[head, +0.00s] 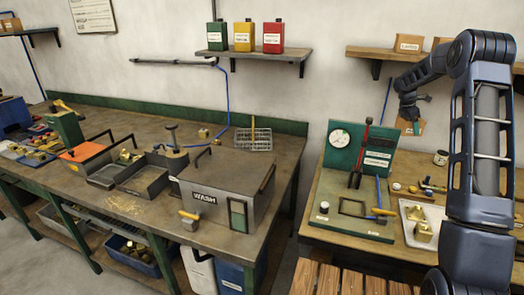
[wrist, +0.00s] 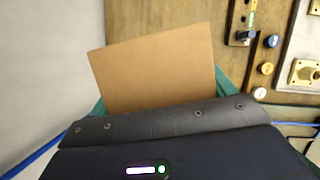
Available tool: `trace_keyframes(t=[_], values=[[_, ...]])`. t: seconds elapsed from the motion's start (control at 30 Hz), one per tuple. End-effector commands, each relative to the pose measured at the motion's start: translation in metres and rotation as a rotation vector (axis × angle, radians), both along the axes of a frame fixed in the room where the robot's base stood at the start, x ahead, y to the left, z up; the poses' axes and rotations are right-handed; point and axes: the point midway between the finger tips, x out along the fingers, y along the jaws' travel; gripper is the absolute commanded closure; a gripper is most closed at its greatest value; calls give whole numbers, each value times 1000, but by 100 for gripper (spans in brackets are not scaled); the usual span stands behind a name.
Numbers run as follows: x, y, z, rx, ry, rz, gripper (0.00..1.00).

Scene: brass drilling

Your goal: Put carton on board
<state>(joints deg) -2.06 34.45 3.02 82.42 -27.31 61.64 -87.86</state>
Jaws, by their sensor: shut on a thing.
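A brown carton (wrist: 155,65) fills the middle of the wrist view, beyond the dark gripper body. In the head view, the carton (head: 408,127) hangs below my gripper (head: 405,118), at the upper right edge of the green board. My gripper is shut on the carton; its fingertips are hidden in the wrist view. The green board (head: 345,157) stands upright at the back of the right workbench, with a round gauge, labels and a red-handled lever. In the wrist view, green edges (wrist: 226,84) show beside and behind the carton.
The right workbench (head: 318,243) holds a flat green base (head: 335,228), a white tray (head: 418,238) with brass parts, and small knobs. A wall shelf (head: 375,53) with boxes is above. The left bench carries a grey WASH box (head: 225,185).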

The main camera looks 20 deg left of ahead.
Motion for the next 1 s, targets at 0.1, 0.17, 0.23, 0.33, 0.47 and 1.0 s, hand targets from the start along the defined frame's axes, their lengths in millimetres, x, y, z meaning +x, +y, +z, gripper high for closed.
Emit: trace_keyframes(t=[0.1,0.17,0.23,0.33,0.47,1.0], values=[[11,33,-34,1,4,90,46],[17,55,-48,0,3,144,46],[21,83,-60,1,2,207,46],[22,127,-69,1,1,292,46],[19,184,-70,0,-1,391,46],[-41,412,-43,1,-1,756,46]])
